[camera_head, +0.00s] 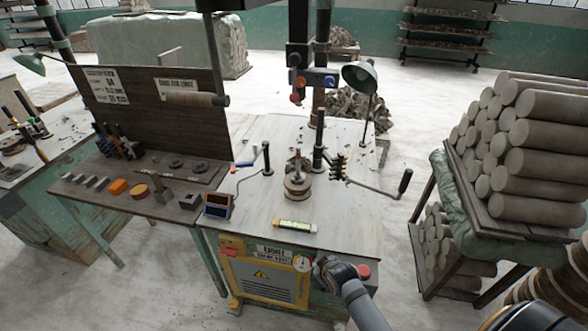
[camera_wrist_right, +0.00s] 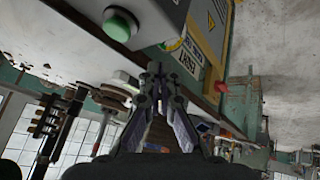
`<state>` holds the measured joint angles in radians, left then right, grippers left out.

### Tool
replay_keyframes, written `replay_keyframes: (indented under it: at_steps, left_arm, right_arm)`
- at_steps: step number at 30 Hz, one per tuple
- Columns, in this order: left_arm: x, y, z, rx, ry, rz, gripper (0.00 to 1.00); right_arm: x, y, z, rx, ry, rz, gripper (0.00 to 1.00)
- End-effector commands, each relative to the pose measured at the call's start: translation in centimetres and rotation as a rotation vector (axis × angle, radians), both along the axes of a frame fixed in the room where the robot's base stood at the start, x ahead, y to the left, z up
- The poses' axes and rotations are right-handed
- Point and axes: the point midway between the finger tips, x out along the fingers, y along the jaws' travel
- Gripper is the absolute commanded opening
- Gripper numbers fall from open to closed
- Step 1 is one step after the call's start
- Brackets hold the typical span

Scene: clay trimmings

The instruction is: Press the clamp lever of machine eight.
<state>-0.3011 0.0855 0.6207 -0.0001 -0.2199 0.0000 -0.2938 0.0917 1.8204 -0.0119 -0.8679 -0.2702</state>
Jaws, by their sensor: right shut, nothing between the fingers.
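The machine (camera_head: 262,200) with a white top stands in the middle of the head view. Its front has a printed name plate (camera_head: 273,254), too small to read surely, and a round gauge (camera_head: 302,263). A crank-like lever (camera_head: 375,188) with a black upright grip (camera_head: 405,181) sticks out at the top's right side; I cannot tell if this is the clamp lever. My right gripper (camera_head: 322,264) is low at the machine's front, beside the gauge. In the right wrist view its fingers (camera_wrist_right: 157,70) are shut and empty, close to the front panel. My left gripper is out of view.
A red button (camera_head: 364,271) sits right of my right gripper. A green button (camera_wrist_right: 119,25) shows in the wrist view. A lamp (camera_head: 360,76) and a post rise from the top. A rack of stacked clay rolls (camera_head: 520,135) stands right. A tool bench (camera_head: 140,180) adjoins on the left.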

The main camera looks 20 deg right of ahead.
Motion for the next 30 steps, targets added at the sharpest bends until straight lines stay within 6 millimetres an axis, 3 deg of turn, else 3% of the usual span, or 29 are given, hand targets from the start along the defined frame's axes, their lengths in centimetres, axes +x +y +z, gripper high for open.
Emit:
replay_keyframes:
  at_steps: [3, 5, 9, 12, 16, 18, 21, 30]
  left_arm:
    - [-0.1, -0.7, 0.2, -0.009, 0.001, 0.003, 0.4]
    - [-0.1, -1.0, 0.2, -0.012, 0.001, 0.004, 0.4]
    - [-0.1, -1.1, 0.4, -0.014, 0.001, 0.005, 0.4]
    - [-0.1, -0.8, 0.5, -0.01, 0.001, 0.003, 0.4]
    - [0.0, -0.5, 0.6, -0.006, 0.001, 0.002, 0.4]
    - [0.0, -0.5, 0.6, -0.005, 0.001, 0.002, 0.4]
    - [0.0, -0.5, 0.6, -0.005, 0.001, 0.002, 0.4]
    - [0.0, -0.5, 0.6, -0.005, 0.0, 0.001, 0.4]
  right_arm:
    - [6.6, 0.5, 6.9, -0.089, -0.212, 0.105, 0.0]
    - [9.9, 0.7, 11.1, -0.153, -0.334, 0.159, 0.0]
    - [16.3, 1.3, 21.8, -0.345, -0.628, 0.261, 0.0]
    - [19.0, 1.6, 29.2, -0.492, -0.811, 0.3, 0.0]
    - [20.6, 2.0, 36.9, -0.652, -0.989, 0.313, 0.0]
    - [20.8, 2.1, 39.7, -0.716, -1.05, 0.311, 0.0]
    - [20.9, 2.3, 42.0, -0.771, -1.102, 0.307, 0.0]
    - [20.9, 2.3, 42.8, -0.793, -1.119, 0.305, 0.0]
